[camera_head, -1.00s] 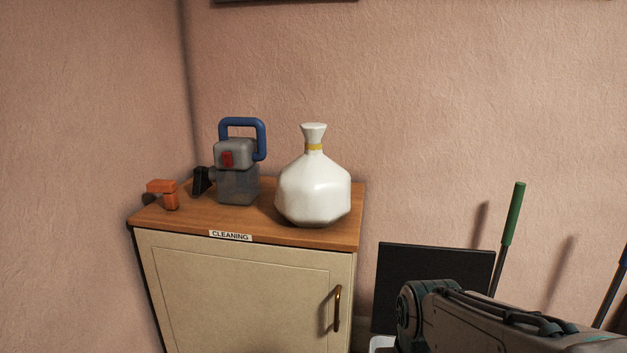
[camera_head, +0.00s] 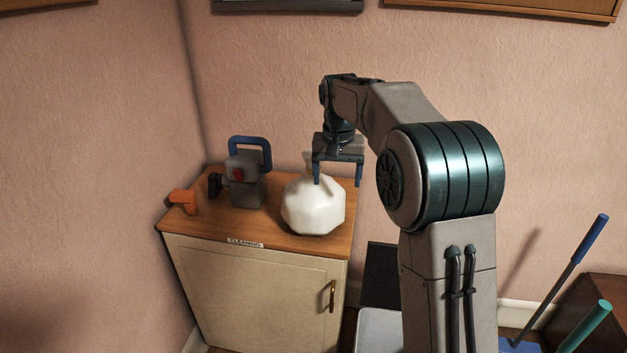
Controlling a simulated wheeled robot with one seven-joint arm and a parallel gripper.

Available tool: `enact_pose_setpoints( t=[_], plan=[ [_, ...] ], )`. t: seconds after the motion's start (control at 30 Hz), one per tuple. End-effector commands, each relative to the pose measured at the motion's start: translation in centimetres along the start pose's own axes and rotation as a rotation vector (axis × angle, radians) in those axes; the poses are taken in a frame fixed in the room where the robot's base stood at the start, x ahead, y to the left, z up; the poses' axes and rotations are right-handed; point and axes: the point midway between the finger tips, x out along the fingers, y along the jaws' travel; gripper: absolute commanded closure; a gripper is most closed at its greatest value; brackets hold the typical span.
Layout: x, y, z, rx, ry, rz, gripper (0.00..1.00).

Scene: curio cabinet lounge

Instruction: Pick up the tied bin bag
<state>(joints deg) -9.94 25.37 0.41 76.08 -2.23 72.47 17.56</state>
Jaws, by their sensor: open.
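The tied bin bag (camera_head: 313,208) is white and faceted, and stands upright on the right part of the wooden cabinet top. My gripper (camera_head: 338,183) points down over it, with its two blue fingers apart. The left finger overlaps the upper part of the bag in the picture, and the right finger is to the right of the bag's neck. The bag's neck and yellow tie are mostly hidden behind my gripper. I cannot tell whether a finger touches the bag.
A grey device with a blue handle (camera_head: 246,178) stands left of the bag. An orange object (camera_head: 183,201) lies near the left edge. The cabinet (camera_head: 262,292) has a "CLEANING" label. Long handles, one blue (camera_head: 590,238) and one green (camera_head: 588,325), are at the right.

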Motion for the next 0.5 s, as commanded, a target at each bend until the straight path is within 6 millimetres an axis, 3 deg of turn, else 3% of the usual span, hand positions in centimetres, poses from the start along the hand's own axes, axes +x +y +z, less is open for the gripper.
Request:
enact_pose_setpoints(
  t=[0.03,0.2,0.5],
  plan=[
    [-2.5,-0.9,-1.6,0.005,0.0,0.001,0.23],
    [-5.9,-3.5,-5.4,0.029,0.002,0.004,0.23],
    [-9.3,-6.9,-9.4,0.065,0.007,0.007,0.23]
  ],
)
